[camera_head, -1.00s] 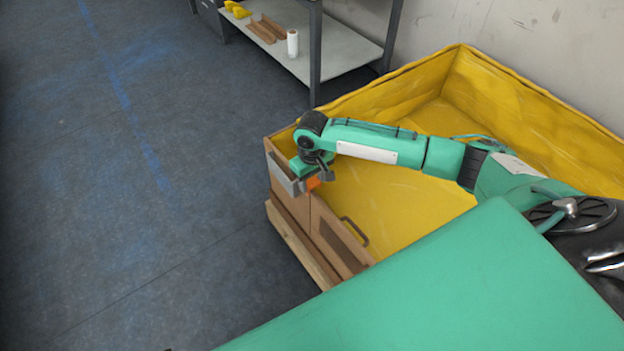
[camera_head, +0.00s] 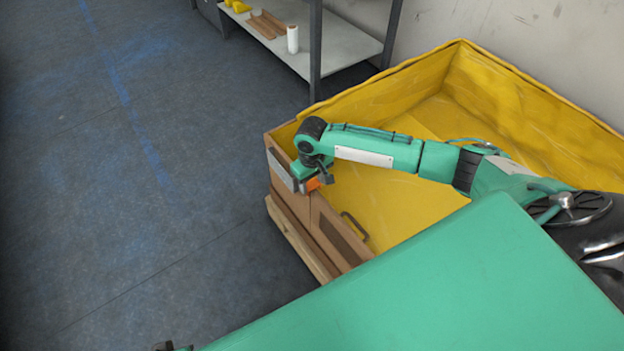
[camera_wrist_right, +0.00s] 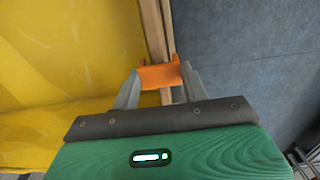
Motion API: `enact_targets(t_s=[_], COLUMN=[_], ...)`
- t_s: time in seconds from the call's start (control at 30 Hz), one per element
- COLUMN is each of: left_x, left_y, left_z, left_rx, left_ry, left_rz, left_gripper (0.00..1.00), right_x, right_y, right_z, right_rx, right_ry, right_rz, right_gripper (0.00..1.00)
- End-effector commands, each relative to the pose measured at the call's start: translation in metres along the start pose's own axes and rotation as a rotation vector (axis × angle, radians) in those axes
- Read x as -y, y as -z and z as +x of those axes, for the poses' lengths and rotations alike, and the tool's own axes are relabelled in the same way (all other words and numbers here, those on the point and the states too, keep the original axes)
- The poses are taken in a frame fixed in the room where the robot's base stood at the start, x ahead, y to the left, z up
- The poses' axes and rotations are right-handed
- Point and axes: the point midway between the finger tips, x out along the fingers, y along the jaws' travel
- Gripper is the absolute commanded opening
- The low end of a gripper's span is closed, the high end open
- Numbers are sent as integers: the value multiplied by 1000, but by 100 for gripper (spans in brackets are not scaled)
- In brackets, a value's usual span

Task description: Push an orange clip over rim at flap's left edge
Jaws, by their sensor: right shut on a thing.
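The orange clip (camera_head: 312,184) is between the fingers of my right gripper (camera_head: 308,182), at the crate's front left rim by the flap's left edge. In the right wrist view, my right gripper (camera_wrist_right: 158,92) is shut on the clip (camera_wrist_right: 160,76). The clip lies across the line of the rim (camera_wrist_right: 154,25), with a prong on each side of it. I cannot tell how far down it sits. The brown flap (camera_head: 335,235) is right of the gripper. Only a small dark and green piece, seemingly of my left arm, shows at the bottom edge.
The yellow-lined crate (camera_head: 500,85) has a bare interior and stands on a wooden pallet (camera_head: 300,245). A grey plate (camera_head: 280,168) is on its front left panel. A metal shelf (camera_head: 345,50) stands behind. The floor on the left is clear.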

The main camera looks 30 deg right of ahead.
Motion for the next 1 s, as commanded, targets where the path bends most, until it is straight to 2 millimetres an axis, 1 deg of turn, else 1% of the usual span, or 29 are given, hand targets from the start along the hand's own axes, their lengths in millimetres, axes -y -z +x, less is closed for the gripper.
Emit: enact_targets(t_s=[0.17, 0.2, 0.27, 0.3, 0.57, 0.67, 0.77, 0.87, 0.93, 1.0], left_x=[-1, -1, -1, -1, -1, 0, 0, 1, 0, -1], left_y=[-2, -2, -3, -3, -3, -2, -2, -4, -8, -10], left_z=[0, 0, 0, -1, -2, -3, -4, 0, 14, 20], left_rx=[3, 3, 4, 4, 4, 4, 1, 6, 26, 32], left_ry=[-2, -2, -2, -2, -2, -1, 1, 2, 0, -2], left_rz=[-1, -1, -1, -1, 0, 2, 3, 4, 4, 4], left_gripper=[0, 0, 0, 0, 0, 0, 0, 0, 0, 0], right_x=[0, 0, 0, 0, 0, 0, 0, 0, 0, 0], right_y=[0, 0, 0, 0, 0, 0, 0, 1, 0, 1], right_z=[0, 0, 0, 0, 0, -4, -17, -37, -54, -71], right_rx=[0, 0, 0, 0, 0, 0, -2, -3, -3, -4], right_ry=[0, 0, 0, 0, 0, 0, 0, 1, 1, 1], right_rz=[0, 0, 0, 0, 0, 0, 0, 0, -1, -1], right_gripper=[23, 50, 62, 70, 70, 70, 70, 70, 70, 70])
